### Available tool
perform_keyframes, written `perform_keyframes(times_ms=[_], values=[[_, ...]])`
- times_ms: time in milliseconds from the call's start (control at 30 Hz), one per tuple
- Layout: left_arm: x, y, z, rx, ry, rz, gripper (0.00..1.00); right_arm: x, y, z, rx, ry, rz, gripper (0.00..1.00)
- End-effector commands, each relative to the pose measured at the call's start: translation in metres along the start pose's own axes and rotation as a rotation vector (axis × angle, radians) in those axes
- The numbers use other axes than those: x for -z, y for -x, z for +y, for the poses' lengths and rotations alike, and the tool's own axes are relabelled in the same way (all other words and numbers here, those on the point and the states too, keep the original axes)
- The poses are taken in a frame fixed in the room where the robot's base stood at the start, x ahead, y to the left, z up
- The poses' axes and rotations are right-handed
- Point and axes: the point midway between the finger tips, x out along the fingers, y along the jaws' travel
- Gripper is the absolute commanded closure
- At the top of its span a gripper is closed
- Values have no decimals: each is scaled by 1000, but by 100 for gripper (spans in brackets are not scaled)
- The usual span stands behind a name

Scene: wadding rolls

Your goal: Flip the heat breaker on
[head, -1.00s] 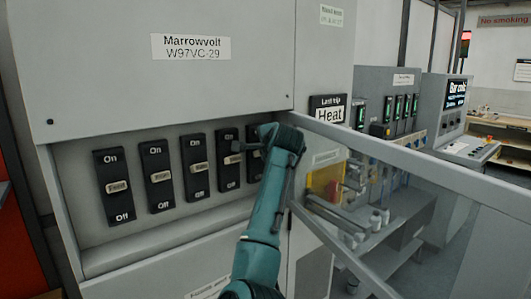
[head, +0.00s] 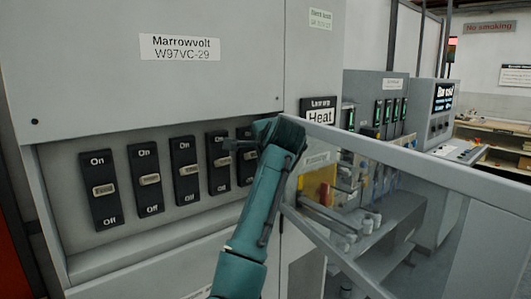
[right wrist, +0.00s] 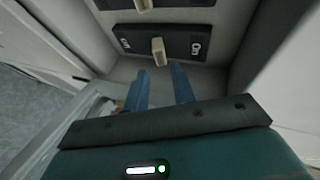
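Several black breakers stand in a row in the grey cabinet's recess in the head view, each marked On at the top and Off at the bottom. The leftmost breaker (head: 101,190) shows fully. The rightmost visible breaker (head: 244,172) is partly hidden by my right gripper (head: 231,147). The levers' small labels are too small to read, so I cannot tell which is heat. In the right wrist view, my right gripper (right wrist: 160,73) has two blue fingers apart and empty. A pale lever (right wrist: 159,50) on a breaker (right wrist: 185,43) lies just beyond the fingertips. My left gripper is out of view.
A clear-paned, grey-framed door (head: 430,172) stands open to the right of my arm. Behind it are a bench with fittings and a console (head: 440,112).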

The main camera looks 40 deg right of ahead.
Motion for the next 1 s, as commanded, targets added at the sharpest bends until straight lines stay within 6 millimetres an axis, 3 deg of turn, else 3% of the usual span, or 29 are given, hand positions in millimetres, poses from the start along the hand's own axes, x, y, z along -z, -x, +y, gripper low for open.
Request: perform_keyframes(times_ms=[200,400,1000], values=[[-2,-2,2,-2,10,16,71,-1,46,1,4,-1,-1,75],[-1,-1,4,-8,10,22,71,0,69,0,2,-1,-1,75],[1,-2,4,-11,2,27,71,0,73,0,0,0,-1,75]])
